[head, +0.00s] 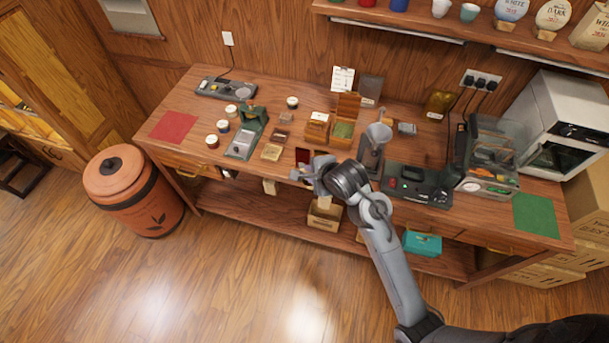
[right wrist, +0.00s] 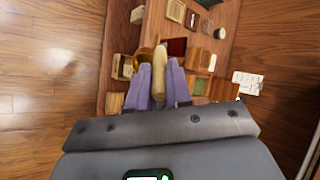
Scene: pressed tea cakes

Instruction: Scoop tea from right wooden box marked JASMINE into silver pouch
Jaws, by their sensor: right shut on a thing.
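The right wooden box (head: 343,131) stands open with its lid raised and green leaf inside; its marking is not readable. It also shows in the right wrist view (right wrist: 200,86). My right gripper (head: 304,174) is over the table's front edge, in front of the boxes. In the right wrist view its purple fingers are shut on the scoop's pale wooden handle (right wrist: 159,75); the brassy scoop head is partly hidden. A grey pouch (head: 371,86) stands by the wall, but I cannot tell if it is the silver pouch. My left gripper is out of view.
A second wooden box (head: 316,130) stands just left of the green-leaf box. A funnel on a stand (head: 378,135) is to the right. A dark red square (head: 303,157) lies near the gripper. A green press-like device (head: 246,138) stands left.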

